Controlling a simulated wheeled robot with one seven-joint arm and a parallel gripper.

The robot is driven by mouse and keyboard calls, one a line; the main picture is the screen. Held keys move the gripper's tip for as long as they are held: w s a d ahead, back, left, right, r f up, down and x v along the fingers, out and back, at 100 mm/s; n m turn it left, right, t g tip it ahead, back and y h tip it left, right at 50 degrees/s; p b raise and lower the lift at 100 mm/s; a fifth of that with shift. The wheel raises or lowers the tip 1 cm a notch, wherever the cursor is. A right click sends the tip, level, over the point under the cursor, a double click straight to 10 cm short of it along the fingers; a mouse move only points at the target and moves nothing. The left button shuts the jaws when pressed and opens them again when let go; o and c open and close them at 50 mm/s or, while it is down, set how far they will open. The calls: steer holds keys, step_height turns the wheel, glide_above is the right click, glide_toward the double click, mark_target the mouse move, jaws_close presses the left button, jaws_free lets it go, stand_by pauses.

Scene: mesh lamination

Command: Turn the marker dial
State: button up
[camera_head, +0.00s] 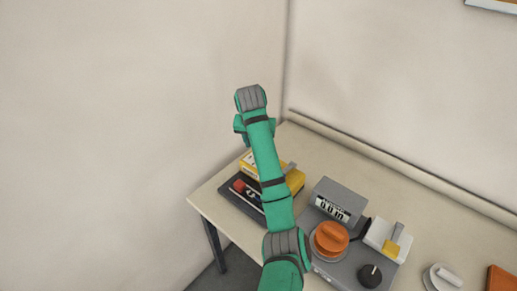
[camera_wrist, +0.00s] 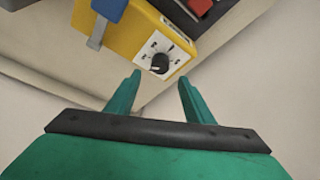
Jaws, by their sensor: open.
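A black round dial (camera_wrist: 159,63) sits on a white face with dark marks around it, on the end of a yellow device (camera_wrist: 118,30). The marks are too small to read. My gripper (camera_wrist: 160,78) is open and empty, its two green fingers either side of the dial's line in the wrist view, the tips apart from the dial and just short of it. In the head view the yellow device (camera_head: 297,180) is partly hidden behind my green arm, and the dial and fingers cannot be made out.
A dark tray (camera_head: 240,205) with a red item lies beside the yellow device. To the right stand a grey machine with display (camera_head: 340,200), an orange knob (camera_head: 331,238) and a black knob (camera_head: 370,276). A wall is close behind the table (camera_head: 300,140).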

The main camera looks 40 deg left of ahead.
steer(key=v, duration=0.3)
steer(key=shift+s+r, duration=0.1)
steer(key=shift+r, duration=0.1)
steer(key=shift+d, duration=0.1)
stand_by(0.4)
